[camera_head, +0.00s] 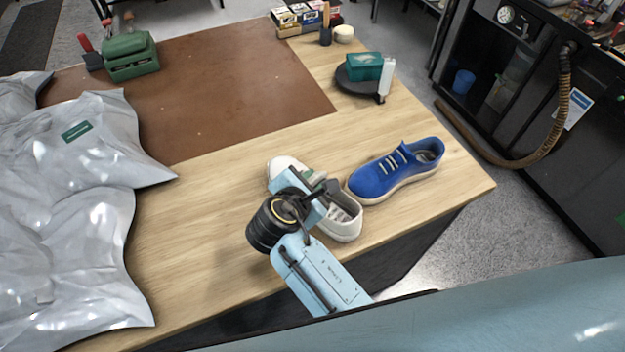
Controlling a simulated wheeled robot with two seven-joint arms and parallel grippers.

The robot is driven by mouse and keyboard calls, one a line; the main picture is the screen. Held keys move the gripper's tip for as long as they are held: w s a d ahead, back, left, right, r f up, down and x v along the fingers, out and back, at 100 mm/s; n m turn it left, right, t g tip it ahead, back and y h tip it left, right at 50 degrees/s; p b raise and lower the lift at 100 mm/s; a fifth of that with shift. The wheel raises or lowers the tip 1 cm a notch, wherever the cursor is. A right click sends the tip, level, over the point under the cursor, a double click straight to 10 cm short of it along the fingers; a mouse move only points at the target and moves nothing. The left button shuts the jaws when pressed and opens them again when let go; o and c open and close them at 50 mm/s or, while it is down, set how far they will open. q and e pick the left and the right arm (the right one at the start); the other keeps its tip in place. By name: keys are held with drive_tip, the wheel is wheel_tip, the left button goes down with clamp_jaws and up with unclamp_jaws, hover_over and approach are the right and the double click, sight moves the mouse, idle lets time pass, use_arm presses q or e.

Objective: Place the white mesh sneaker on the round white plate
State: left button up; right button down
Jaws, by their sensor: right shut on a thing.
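The white sneaker (342,222) is on the wooden table near its front edge, partly hidden behind my right arm. Its pale toe points up and left, and a green patch shows near its tongue. Its mesh is too small to make out. My right gripper (318,193) is over the middle of the shoe and shut on it. I cannot tell whether the sole touches the table. My left gripper is not in view. No round white plate is clearly visible; a small round white object (343,33) sits at the back.
A blue sneaker (397,171) stands close to the right of the white one. A dark round stand (353,90) bears a teal box (363,66). A brown mat (215,90), a green case (131,57) and crumpled silver bags (75,225) lie left. Bare wood (200,220) is free at left front.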

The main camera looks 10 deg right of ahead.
drive_tip(key=c, duration=1.2)
unclamp_jaws()
drive_tip(key=shift+f, duration=0.1)
drive_tip(key=shift+c, duration=0.2)
